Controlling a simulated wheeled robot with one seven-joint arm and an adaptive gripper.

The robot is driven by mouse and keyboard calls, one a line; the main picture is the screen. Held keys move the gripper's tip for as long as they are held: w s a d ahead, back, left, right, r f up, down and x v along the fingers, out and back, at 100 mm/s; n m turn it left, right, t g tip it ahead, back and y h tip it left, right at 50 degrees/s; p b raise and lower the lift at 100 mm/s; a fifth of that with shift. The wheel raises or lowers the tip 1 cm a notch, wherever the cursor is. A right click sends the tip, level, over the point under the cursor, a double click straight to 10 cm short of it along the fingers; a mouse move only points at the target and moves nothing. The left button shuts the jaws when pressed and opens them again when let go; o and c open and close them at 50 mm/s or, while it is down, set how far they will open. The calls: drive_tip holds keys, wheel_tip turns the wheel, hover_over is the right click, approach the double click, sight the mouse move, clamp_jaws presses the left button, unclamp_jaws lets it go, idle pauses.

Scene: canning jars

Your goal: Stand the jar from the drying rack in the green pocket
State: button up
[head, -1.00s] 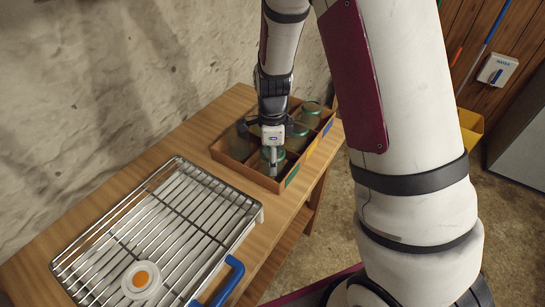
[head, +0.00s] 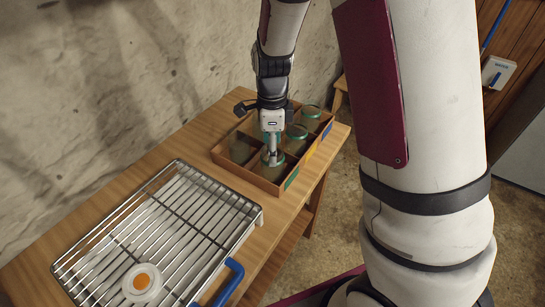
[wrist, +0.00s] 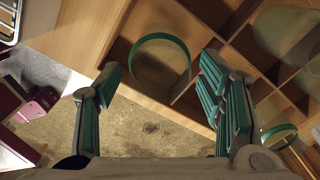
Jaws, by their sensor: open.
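A clear jar with a green rim (head: 273,158) stands upright in the near corner pocket of the wooden divided box (head: 238,172), beside the green label (head: 291,178). In the wrist view the jar's rim (wrist: 160,37) shows inside its pocket, ahead of the fingers. My gripper (head: 272,158) is above this jar, pointing down. In the wrist view my gripper (wrist: 160,95) has its green-padded fingers spread wide, with nothing held between them. The wire drying rack (head: 165,225) has no jar on it.
Other green-rimmed jars (head: 297,132) stand in neighbouring pockets, close to my gripper. A white disc with an orange centre (head: 140,282) lies at the rack's near end. A blue handle (head: 230,283) sticks out beside the rack.

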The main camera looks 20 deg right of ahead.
wheel_tip(320, 180, up, 6)
drive_tip(key=shift+r, duration=0.15)
drive_tip(key=s+r+n+t+y, duration=0.1)
drive_tip(key=s+r+n+t, duration=0.1)
drive_tip(key=s+r+n, duration=0.95)
drive_tip(key=s+r+n+t+h, duration=0.1)
drive_tip(key=s+r+n, duration=0.2)
drive_tip(key=s+n, duration=0.7)
drive_tip(key=s, duration=0.3)
drive_tip(key=shift+s+d+r+t, duration=0.15)
drive_tip(key=shift+s+t, duration=0.15)
drive_tip(key=shift+s, duration=0.05)
drive_tip(key=shift+n+p, duration=0.25)
drive_tip(key=shift+p, duration=0.05)
